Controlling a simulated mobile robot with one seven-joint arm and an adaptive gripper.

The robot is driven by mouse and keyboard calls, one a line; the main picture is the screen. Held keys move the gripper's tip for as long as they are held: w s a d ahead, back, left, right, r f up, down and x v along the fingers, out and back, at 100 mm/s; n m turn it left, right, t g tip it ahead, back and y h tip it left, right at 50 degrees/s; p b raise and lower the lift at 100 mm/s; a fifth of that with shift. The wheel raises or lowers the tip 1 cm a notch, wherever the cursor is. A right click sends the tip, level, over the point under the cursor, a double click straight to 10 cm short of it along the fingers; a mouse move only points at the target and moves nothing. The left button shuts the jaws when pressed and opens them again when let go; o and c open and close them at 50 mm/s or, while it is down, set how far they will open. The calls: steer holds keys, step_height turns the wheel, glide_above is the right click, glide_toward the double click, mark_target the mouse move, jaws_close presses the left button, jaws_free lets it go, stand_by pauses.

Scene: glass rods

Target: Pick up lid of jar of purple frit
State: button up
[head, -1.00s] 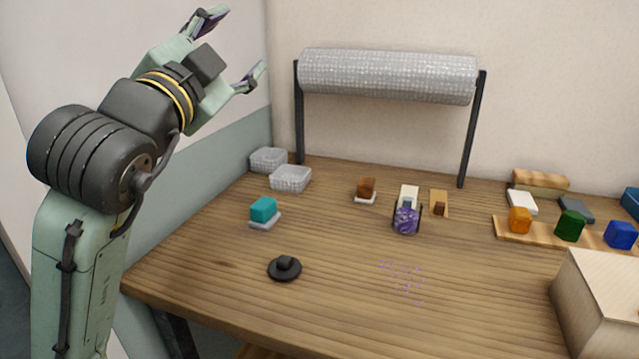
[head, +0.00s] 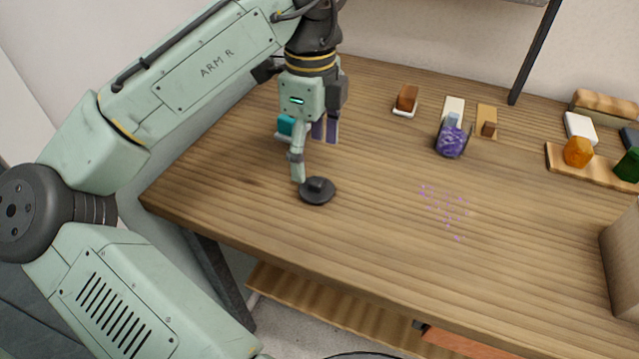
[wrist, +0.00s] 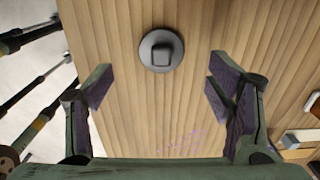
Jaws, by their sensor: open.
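The lid (head: 317,191) is a black disc with a raised knob, lying flat on the wooden table near its front left part. It also shows in the wrist view (wrist: 160,50), top centre, beyond the fingertips and midway between them sideways. My gripper (head: 313,155) points down over the table beside the lid, open and empty. In the wrist view its two fingers (wrist: 160,82) are spread wide, with bare table between them. I cannot tell its exact height above the table. The jar of purple frit (head: 452,140) stands further back on the right.
Purple specks (head: 445,208) are scattered on the table right of the lid. A teal block (head: 287,125) is partly hidden behind my gripper. A brown block (head: 406,98) stands at the back, and a pale box (head: 622,262) at the right. The table around the lid is clear.

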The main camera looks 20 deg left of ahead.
mark_target(313, 179)
steer(key=shift+w+f+p, duration=0.1)
steer(key=shift+f+p, duration=0.5)
steer(key=shift+f, duration=2.8)
steer(key=shift+c, duration=0.5)
steer(key=c, duration=0.8)
